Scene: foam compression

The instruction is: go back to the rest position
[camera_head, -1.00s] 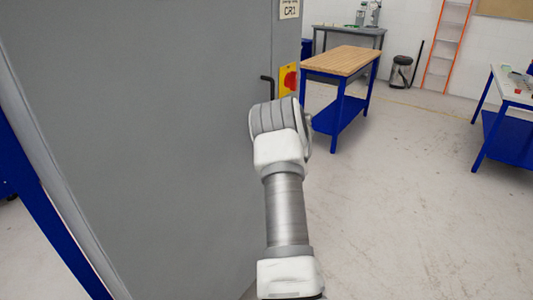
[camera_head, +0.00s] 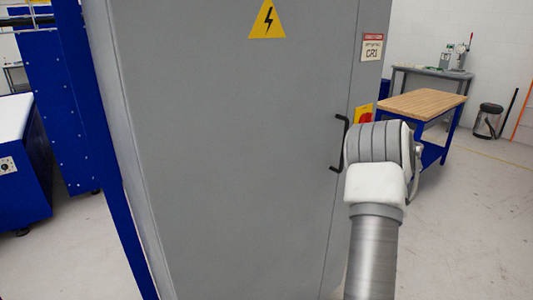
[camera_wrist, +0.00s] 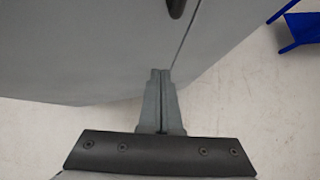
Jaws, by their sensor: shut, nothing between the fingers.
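My gripper (camera_wrist: 160,75) shows in the wrist view with its two grey fingers together and nothing between them. It points toward the lower edge of a grey electrical cabinet (camera_head: 230,140), with pale floor on both sides of the fingers. I cannot tell how far the fingertips are from the cabinet. In the head view my arm (camera_head: 378,170) rises in front of the cabinet's right side, and the gripper itself is hidden there. The cabinet's black handle (camera_head: 338,145) is just left of my arm, and its end also shows at the top of the wrist view (camera_wrist: 176,8).
A red and yellow switch (camera_head: 363,115) sits on the cabinet, partly behind my arm. A wood-topped blue table (camera_head: 425,103) stands behind on the right, with a bin (camera_head: 487,121) beyond. A blue machine (camera_head: 20,165) is at left. Floor at lower right (camera_head: 470,230) is clear.

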